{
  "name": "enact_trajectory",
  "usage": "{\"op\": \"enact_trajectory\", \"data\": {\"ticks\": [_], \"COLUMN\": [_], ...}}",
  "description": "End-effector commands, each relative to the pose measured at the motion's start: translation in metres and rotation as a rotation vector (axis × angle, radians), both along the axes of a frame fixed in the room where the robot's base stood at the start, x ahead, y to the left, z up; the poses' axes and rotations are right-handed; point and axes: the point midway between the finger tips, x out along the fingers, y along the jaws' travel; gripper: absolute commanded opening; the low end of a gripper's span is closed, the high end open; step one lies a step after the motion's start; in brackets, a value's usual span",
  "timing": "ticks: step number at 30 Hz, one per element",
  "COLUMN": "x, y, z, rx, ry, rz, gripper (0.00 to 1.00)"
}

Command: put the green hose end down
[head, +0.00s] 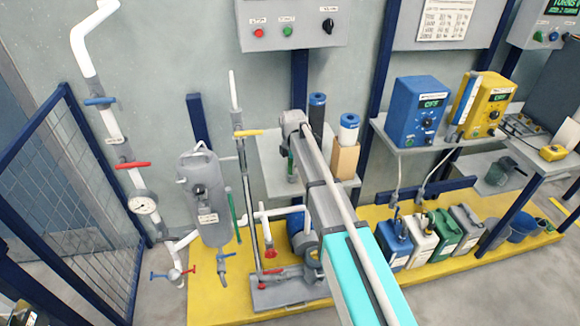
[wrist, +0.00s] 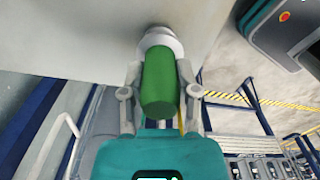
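In the wrist view, my gripper (wrist: 160,72) has one grey finger on each side of a green cylinder, the green hose end (wrist: 159,82), and looks closed on it. A white collar (wrist: 160,40) sits at its far end, in front of a pale flat surface; I cannot tell whether they touch. In the head view, my arm reaches toward the wall and its far end hides the gripper's fingers. A small green piece (head: 291,167) shows beside the arm there; I cannot tell if it is the same hose end.
A grey tank (head: 205,200) and valved pipes stand left of my arm. A shelf behind the arm holds blue-capped cylinders (head: 348,128). Blue (head: 415,112) and yellow (head: 482,105) control boxes stand on the right shelf (head: 400,146). Several jugs (head: 441,236) stand on the yellow platform (head: 350,285).

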Motion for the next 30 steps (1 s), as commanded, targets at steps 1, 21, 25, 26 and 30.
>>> {"op": "enact_trajectory", "data": {"ticks": [1, 21, 25, 26, 30], "x": [0.0, 0.0, 0.0, 0.0, 0.0], "y": [0.0, -0.001, -0.001, -0.001, -0.001], "z": [0.0, 0.003, 0.008, 0.01, 0.019], "rx": [0.0, 0.0, 0.0, 0.0, 0.0], "ry": [0.0, 0.0, 0.0, 0.0, 0.0], "rz": [0.0, -0.001, -0.001, -0.001, -0.001], "gripper": [0.48, 0.75, 0.75, 0.75, 0.75]}}
